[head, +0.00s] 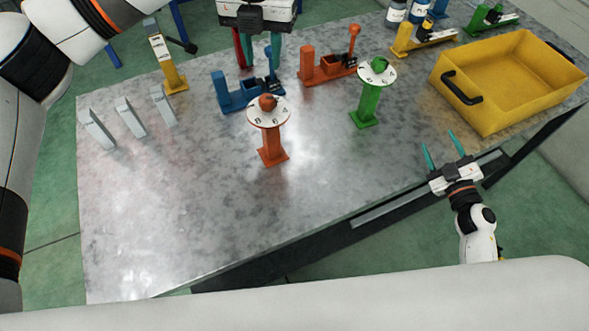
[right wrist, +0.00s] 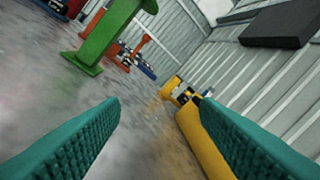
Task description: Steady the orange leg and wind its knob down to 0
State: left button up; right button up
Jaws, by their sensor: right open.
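The orange leg (head: 271,142) stands upright on the metal table, left of centre in the head view. On its top is a white dial (head: 258,117) with marks and an orange knob (head: 267,101); the marks are too small to read. My left gripper (head: 261,54) hangs behind the orange leg at the top of the head view, fingers apart and clear of the knob. My right gripper (head: 442,151) is open and empty near the table's front right edge, well right of the orange leg. Its open teal fingers frame the right wrist view (right wrist: 160,125).
A green leg (head: 367,105) with its own dial stands right of the orange one; it shows tilted in the right wrist view (right wrist: 102,38). Blue (head: 236,98) and orange (head: 322,70) brackets lie behind. A yellow tray (head: 459,110) is at right. The front left table is clear.

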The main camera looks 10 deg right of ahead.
aim_at(274, 138)
jog(key=a+y, duration=0.1)
jog(key=a, duration=0.2)
jog(key=a+y, duration=0.1)
jog(key=a, duration=0.3)
jog(key=w+a+y, duration=0.1)
jog(key=a, duration=0.3)
jog(key=shift+r+m+y, duration=0.3)
jog(key=shift+r, duration=0.1)
jog(key=shift+m+y, duration=0.5)
jog(key=shift+m, duration=0.3)
jog(key=a, duration=1)
jog(key=shift+s, duration=0.4)
jog(key=s+a+m, duration=0.1)
jog(key=a, duration=0.4)
jog(key=s+a+r+g, duration=0.1)
jog(key=s+a, duration=0.1)
jog(key=a, duration=0.3)
jog(key=s+a+m, duration=0.1)
jog(key=a, duration=0.4)
jog(key=shift+s+r+m+g+y, duration=0.2)
jog(key=shift+r+m+g+y, duration=0.1)
jog(key=shift+r+g+y, duration=0.1)
jog(key=shift+w+a, duration=0.2)
jog(key=shift+w, duration=0.1)
jog(key=x, duration=1.1)
jog(key=shift+w, duration=0.1)
jog(key=shift+c, duration=0.4)
